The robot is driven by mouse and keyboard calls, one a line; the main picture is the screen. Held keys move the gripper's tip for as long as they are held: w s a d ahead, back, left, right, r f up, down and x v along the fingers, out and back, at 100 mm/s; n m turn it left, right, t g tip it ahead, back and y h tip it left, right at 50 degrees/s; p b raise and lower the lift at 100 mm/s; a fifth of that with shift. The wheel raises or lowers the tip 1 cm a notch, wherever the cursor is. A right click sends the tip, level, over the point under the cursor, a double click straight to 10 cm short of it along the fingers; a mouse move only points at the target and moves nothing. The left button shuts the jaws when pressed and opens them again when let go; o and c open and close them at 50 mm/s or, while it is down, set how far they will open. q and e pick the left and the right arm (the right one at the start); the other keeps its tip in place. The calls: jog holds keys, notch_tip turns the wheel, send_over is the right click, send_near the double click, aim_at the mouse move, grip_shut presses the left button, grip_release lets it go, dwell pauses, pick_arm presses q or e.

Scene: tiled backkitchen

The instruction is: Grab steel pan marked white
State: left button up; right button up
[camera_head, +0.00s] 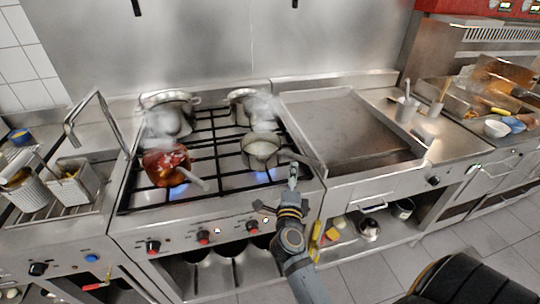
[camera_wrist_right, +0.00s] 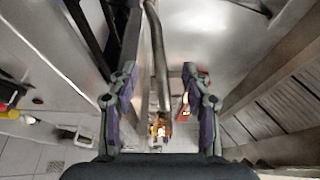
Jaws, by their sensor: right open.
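A steel pan (camera_head: 259,150) stands on the front right burner of the gas hob, with its handle (camera_head: 303,160) reaching out to the right. I cannot make out a white mark on it; whitish haze hangs over this side of the hob. My right gripper (camera_head: 292,178) is at the handle, in front of the hob's right edge. In the right wrist view, my right gripper (camera_wrist_right: 159,82) is open, and a long metal bar, apparently the handle (camera_wrist_right: 157,50), runs between its fingers, with a gap visible on both sides. My left gripper does not show.
A red pan (camera_head: 165,165) sits on the front left burner. Two steel pots (camera_head: 168,108) (camera_head: 240,105) stand behind. A flat griddle (camera_head: 350,130) lies to the right, and fryer baskets (camera_head: 75,185) stand at the left. Control knobs (camera_head: 203,237) line the hob's front.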

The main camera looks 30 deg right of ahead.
aim_at(293, 157)
jog(key=x, duration=0.5)
jog(key=shift+d+p, duration=0.1)
jog(key=shift+p, duration=0.25)
jog(key=shift+w+d, duration=0.1)
jog(key=shift+w, duration=0.2)
jog(key=x, duration=0.4)
jog(key=shift+f+p, duration=0.1)
jog(key=shift+p, duration=0.2)
jog(key=shift+w+d+f, duration=0.1)
jog(key=shift+w+f, duration=0.05)
jog(key=shift+w, duration=0.15)
jog(key=shift+s, duration=0.15)
jog(key=shift+c, duration=0.9)
grip_shut()
jog(key=shift+r, duration=0.25)
